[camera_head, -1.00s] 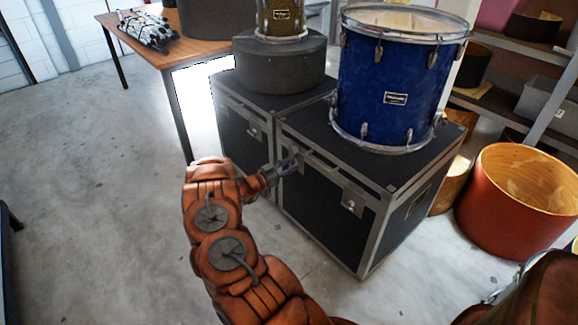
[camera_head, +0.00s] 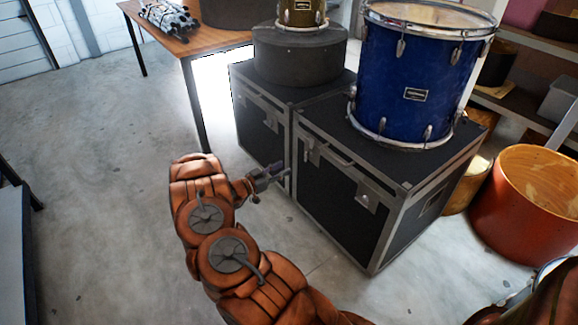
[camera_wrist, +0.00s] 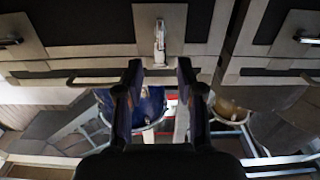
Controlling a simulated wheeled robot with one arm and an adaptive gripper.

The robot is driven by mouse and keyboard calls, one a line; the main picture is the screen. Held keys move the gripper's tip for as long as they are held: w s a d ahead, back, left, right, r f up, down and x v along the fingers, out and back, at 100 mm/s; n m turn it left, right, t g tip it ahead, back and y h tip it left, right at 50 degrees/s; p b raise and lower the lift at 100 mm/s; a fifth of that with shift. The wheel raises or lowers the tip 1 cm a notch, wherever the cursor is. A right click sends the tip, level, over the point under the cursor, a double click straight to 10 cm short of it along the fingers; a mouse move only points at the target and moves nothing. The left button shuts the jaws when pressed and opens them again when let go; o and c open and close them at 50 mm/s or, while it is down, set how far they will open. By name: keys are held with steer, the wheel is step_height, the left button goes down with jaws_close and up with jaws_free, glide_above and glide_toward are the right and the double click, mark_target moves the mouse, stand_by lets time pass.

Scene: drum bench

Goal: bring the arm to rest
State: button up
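My gripper (camera_head: 276,175) is at the end of my orange arm, in front of the black flight cases, near the seam between them. In the wrist view my gripper (camera_wrist: 159,70) has its two dark fingers apart with nothing held between them; a case latch shows beyond the gap. The right case (camera_head: 334,204) carries a blue drum (camera_head: 415,75) upright on its lid. The left case (camera_head: 262,128) carries a dark round drum case (camera_head: 300,58) with a smaller drum on top. I cannot tell the exact gap between fingertips and case fronts.
An orange-red drum shell (camera_head: 535,205) stands on the floor at the right, by shelving. A wooden table (camera_head: 195,42) with metal hardware stands at the back left. A grey edge of something shows at the far left. The floor (camera_head: 100,150) left of my arm is clear.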

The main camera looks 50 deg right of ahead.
steer(key=shift+w+a, duration=0.1)
steer(key=shift+a, duration=0.3)
stand_by(0.3)
